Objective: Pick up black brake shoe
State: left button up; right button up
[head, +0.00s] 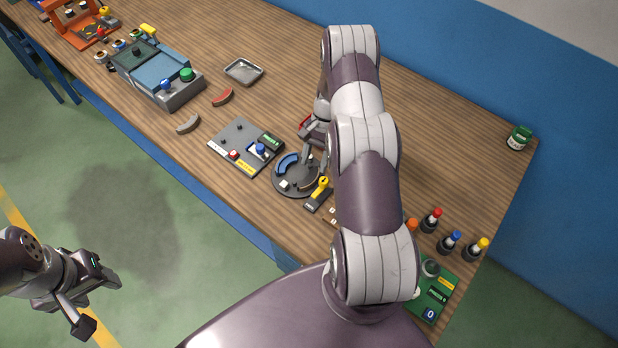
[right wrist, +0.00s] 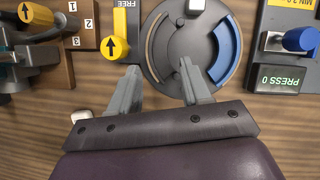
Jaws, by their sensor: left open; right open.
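A round dark backing plate (head: 284,188) lies on the wooden bench. On it sits a blue curved shoe (head: 288,164), seen at right in the right wrist view (right wrist: 226,50). On the plate's opposite side is a dark curved shoe with a tan edge (right wrist: 153,50), which looks like the black brake shoe; it is hard to make out in the head view. My right gripper (right wrist: 160,72) is open over the plate, its fingertips around the near end of the dark shoe, not visibly gripping it. My left gripper (head: 100,303) is open and empty, out over the floor.
A yellow lever (right wrist: 119,40) marked FREE stands close left of the plate in the wrist view. A panel (head: 240,148) adjoins the plate. Red (head: 222,97) and grey (head: 188,124) curved shoes and a metal tray (head: 243,72) lie farther away. My right arm hides part of the bench.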

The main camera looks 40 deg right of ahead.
aim_at(313, 174)
jog(key=p+x, duration=0.1)
jog(key=x, duration=0.2)
jog(key=shift+s+a+f+p, duration=0.1)
jog(key=shift+s+f+p, duration=0.15)
jog(key=shift+f+p, duration=0.1)
jog(key=shift+w+f, duration=0.15)
jog(key=shift+f, duration=0.05)
grip_shut()
pick_arm(q)
jog(key=shift+s+r, duration=0.2)
jog(key=shift+r, duration=1.05)
pick_arm(e)
jog(key=shift+r, duration=0.1)
